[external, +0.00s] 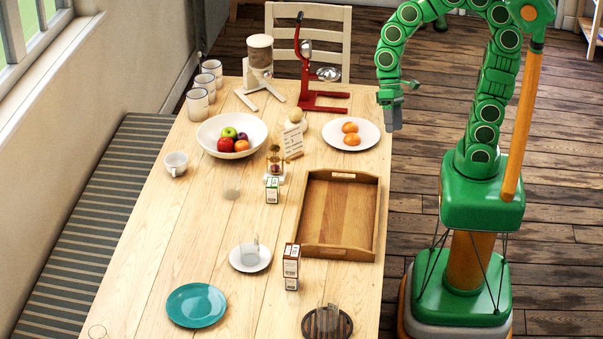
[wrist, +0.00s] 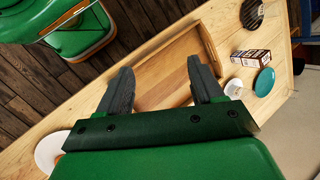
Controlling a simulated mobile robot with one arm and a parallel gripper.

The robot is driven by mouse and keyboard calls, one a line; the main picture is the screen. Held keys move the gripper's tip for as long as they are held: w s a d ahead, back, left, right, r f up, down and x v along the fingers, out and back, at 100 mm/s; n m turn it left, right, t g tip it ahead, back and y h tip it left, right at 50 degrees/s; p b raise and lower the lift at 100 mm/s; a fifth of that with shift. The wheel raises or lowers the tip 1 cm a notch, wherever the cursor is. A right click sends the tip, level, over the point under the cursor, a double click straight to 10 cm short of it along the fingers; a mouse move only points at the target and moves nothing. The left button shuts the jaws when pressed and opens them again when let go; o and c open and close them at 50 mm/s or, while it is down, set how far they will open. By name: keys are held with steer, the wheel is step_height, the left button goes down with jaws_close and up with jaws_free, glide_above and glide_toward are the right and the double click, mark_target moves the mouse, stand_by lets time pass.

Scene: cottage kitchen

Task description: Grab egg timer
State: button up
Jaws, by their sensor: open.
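The egg timer appears to be the small hourglass-like object (external: 275,163) with a dark top and reddish glass. My gripper (external: 393,118) hangs in the air near the table's right edge, to the right of and apart from the timer. In the wrist view my gripper (wrist: 161,72) is open, with nothing between its fingers.
A wooden tray (external: 309,213) lies below and right of the timer; it also shows in the wrist view (wrist: 208,45). A green-and-white carton (external: 272,190) stands close below the timer. The fruit bowl (external: 211,133) and orange plate (external: 336,141) are nearby.

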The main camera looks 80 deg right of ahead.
steer(key=w+a+m+t+y, duration=0.1)
steer(key=w+a+m+y, duration=0.25)
steer(key=w, duration=0.65)
steer(key=m+t+y, duration=0.3)
steer(key=m+t, duration=0.2)
steer(key=m, duration=0.6)
glide_above(279, 147)
steer(key=s+a, duration=0.5)
steer(key=s, duration=0.4)
step_height(279, 147, down, 9)
steer(key=w+d+f+m+t+h, duration=0.1)
steer(key=w+d+f+m+t, duration=0.3)
steer(key=w+d+f+m, duration=0.4)
steer(key=shift+n+h, duration=0.25)
steer(key=shift+n, duration=0.3)
steer(key=shift+w+a+f, duration=0.4)
steer(key=shift+a+f, duration=0.25)
steer(key=shift+f, duration=0.05)
steer(key=shift+w+a+f, duration=0.35)
steer(key=shift+a+f, duration=0.25)
steer(key=shift+f, duration=0.1)
steer(key=shift+w+a+f, duration=0.4)
steer(key=shift+a+f, duration=0.25)
steer(key=shift+f, duration=0.05)
jaws_close()
